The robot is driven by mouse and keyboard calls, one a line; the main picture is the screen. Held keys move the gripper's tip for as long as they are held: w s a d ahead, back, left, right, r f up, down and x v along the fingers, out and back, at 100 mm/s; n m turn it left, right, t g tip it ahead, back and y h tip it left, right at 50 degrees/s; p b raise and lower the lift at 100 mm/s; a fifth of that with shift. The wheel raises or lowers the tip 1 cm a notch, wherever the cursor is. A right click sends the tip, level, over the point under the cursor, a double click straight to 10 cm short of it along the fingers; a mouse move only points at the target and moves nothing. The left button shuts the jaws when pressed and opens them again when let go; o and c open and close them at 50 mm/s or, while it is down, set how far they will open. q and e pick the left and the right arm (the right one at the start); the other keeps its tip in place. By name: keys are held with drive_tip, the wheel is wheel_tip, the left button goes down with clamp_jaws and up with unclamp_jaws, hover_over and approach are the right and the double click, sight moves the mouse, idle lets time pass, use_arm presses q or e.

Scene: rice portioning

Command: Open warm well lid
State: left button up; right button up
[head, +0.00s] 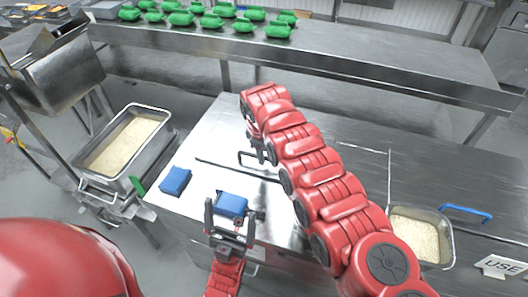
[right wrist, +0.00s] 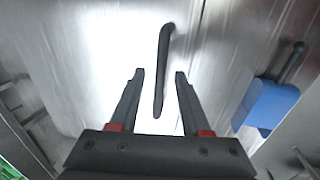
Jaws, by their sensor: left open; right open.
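The warm well lid (head: 218,137) is a shiny steel panel lying flat on the counter, and its surface also shows in the right wrist view (right wrist: 105,45). Its black bar handle (right wrist: 163,55) lies ahead of and between the fingers of my right gripper (right wrist: 160,74). My right gripper is open and empty; the contact with the handle cannot be judged. In the head view, my right gripper (head: 259,152) is partly hidden by its arm beside the handle. My left gripper (head: 229,208) is open at the counter's front, in front of a blue block.
One blue block (head: 231,204) is by my left gripper and another blue block (head: 175,180) is to its left. A rice pan (head: 152,111) stands at left. A rice tub (head: 447,240) and blue handle (head: 466,212) are at right. Green containers (head: 243,25) line the back table.

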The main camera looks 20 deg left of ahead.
drive_tip(key=shift+f, duration=0.4)
clamp_jaws()
idle(1.3)
